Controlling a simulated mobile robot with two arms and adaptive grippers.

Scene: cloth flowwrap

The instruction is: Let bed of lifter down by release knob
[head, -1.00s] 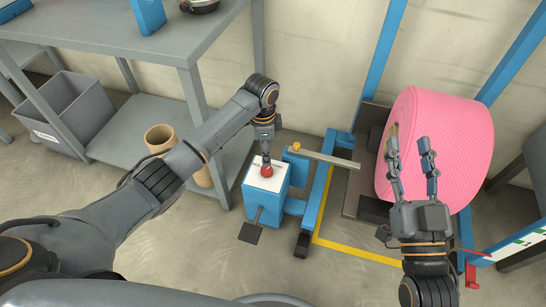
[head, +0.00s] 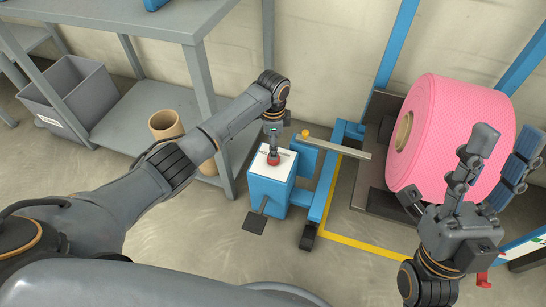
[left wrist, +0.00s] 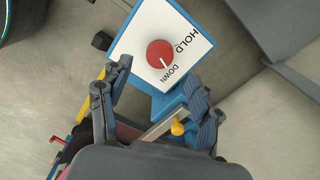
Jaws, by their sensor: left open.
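The red release knob (head: 273,160) sits on the white top plate (head: 283,168) of the blue lifter box. In the left wrist view the knob (left wrist: 160,53) shows a short white mark pointing toward the word DOWN; HOLD is printed farther round. My left gripper (head: 272,143) points down just above the knob. Its fingers (left wrist: 160,95) are open, and the knob shows beyond the gap between them. The pink roll (head: 465,140) stands at the lifter's dark grey bed (head: 378,198). My right gripper (head: 492,145) is open, fingers spread upward, in front of the roll's right side.
A grey shelf unit (head: 150,110) stands left, with a cardboard tube (head: 165,125) and a grey bin (head: 70,98). A black pedal (head: 255,222) sticks out below the box. Yellow floor tape (head: 365,246) runs by the lifter. Floor in front is clear.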

